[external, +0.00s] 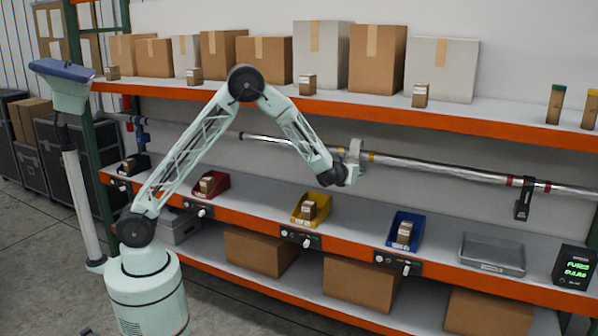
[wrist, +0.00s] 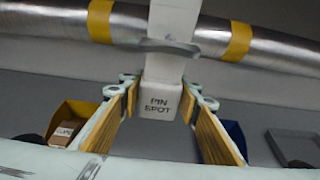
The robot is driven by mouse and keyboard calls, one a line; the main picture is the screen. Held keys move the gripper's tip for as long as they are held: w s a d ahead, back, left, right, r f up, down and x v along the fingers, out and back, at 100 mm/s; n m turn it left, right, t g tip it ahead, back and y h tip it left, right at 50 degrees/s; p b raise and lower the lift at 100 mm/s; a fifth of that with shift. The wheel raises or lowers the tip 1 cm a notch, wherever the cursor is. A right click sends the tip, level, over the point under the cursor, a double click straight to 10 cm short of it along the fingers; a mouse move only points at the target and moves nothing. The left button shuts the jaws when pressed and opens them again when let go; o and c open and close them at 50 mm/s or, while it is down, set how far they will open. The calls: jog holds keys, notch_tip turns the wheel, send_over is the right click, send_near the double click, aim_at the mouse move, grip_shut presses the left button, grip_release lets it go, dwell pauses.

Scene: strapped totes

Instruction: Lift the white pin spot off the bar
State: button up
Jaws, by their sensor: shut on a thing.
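The white pin spot (wrist: 160,103), a boxy body lettered "PIN SPOT", hangs from the silver bar (wrist: 195,35) between two yellow bands in the wrist view. A grey hook-like part lies across the bar above it. My gripper (wrist: 160,90) has one finger on each side of the body and is shut on it. In the external view the pin spot (external: 354,150) is small, at the bar (external: 430,168) beside a yellow band. My gripper (external: 350,170) is just below the bar there, its fingers too small to make out.
A black fixture (external: 523,200) hangs farther right on the bar. Below stand a red bin (external: 208,188), a yellow bin (external: 298,218), a blue bin (external: 393,238) and a grey tray (external: 490,256). Cartons line the orange-edged shelf (external: 330,106) above the bar.

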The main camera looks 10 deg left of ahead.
jog(key=shift+r, duration=0.4)
jog(key=shift+s, duration=0.1)
dwell(0.3)
jog(key=s+a+b, duration=0.2)
jog(key=s+b, duration=0.1)
jog(key=s, duration=0.8)
jog(key=shift+s+a, duration=0.25)
jog(key=shift+a, duration=0.05)
dwell(1.7)
dwell(0.3)
